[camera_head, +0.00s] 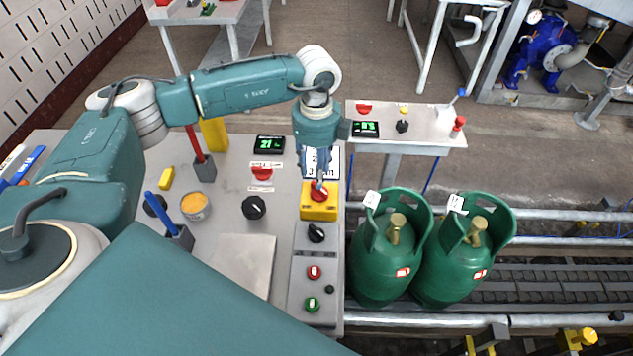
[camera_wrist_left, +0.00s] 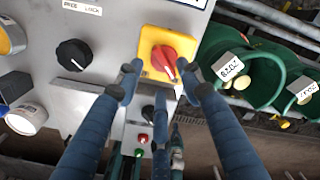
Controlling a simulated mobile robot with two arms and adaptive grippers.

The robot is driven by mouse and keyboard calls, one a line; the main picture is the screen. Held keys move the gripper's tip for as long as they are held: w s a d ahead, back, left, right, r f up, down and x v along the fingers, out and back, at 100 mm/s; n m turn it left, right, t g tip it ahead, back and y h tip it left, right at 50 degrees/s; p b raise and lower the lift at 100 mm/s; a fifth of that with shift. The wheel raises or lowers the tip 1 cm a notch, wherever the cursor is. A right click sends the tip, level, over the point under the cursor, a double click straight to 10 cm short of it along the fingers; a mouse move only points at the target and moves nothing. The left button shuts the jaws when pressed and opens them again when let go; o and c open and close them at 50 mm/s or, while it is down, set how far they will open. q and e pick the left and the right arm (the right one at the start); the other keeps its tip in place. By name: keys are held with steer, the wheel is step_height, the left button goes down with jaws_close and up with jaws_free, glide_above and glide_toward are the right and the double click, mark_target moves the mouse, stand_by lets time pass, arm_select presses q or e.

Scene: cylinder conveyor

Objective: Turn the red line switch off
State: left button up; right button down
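The red line switch (camera_head: 319,192) is a red rotary knob on a yellow square box (camera_head: 320,209), at the right side of the grey panel. It also shows in the left wrist view (camera_wrist_left: 168,60), with a pale mark on the knob. My left gripper (camera_head: 319,179) points down right at the switch in the head view. I cannot tell whether either finger touches the knob. My right gripper is in neither view.
Below the switch sit a black knob (camera_head: 316,232), a red button (camera_head: 314,272) and a green button (camera_head: 312,304). A black dial (camera_head: 254,207) is to the left. Green gas cylinders (camera_head: 384,262) stand close by on the right, on the conveyor (camera_head: 560,283).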

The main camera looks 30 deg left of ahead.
arm_select(q)
step_height(320, 180, down, 6)
steer(key=shift+r+p, duration=0.1)
steer(key=shift+p, duration=0.45)
jaws_close()
